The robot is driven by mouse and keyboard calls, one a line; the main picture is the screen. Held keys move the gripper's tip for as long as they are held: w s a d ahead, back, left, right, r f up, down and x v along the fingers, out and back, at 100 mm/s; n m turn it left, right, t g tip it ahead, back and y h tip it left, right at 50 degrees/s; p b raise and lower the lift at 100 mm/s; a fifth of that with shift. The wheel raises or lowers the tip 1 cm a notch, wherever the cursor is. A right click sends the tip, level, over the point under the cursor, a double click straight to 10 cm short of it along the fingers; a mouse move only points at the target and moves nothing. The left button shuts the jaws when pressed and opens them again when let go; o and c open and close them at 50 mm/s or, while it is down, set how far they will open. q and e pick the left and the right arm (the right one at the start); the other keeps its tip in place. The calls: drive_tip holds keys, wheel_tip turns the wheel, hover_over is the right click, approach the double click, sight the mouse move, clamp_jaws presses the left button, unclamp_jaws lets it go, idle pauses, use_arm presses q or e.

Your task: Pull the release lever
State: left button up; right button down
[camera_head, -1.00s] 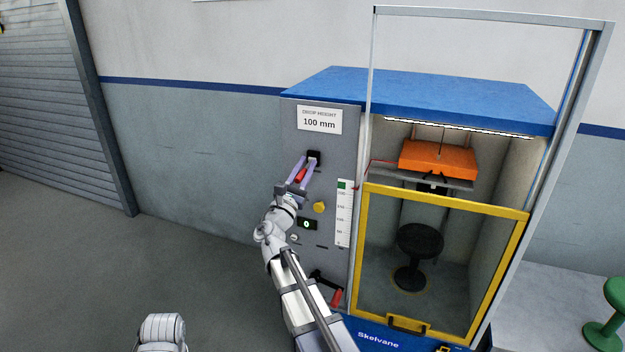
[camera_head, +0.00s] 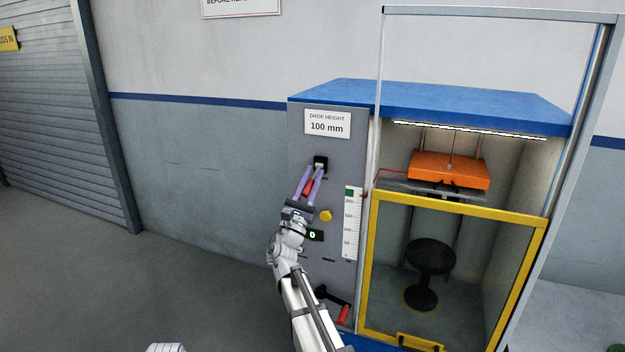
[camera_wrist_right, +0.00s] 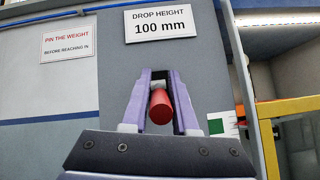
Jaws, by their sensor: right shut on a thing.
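The release lever (camera_head: 308,187) has a red grip and a black mount on the grey panel, below the "DROP HEIGHT 100 mm" sign. My right gripper (camera_head: 313,182) is shut on the red grip, with a purple finger on each side. In the right wrist view the round red end of the lever (camera_wrist_right: 160,106) sits between the two fingers (camera_wrist_right: 160,100). The orange weight (camera_head: 449,170) is up in the test cabinet, above a black stool (camera_head: 430,256).
A second red-handled lever (camera_head: 343,314) is lower on the panel. A yellow-framed guard (camera_head: 460,211) covers the cabinet's lower front. Floor at left is clear.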

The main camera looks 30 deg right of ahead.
drive_tip(key=c, duration=0.7)
unclamp_jaws()
drive_tip(key=shift+f, duration=0.15)
drive_tip(key=b+v, duration=0.5)
drive_tip(key=v, duration=0.2)
drive_tip(key=shift+s+a+f, duration=0.2)
drive_tip(key=shift+a, duration=0.05)
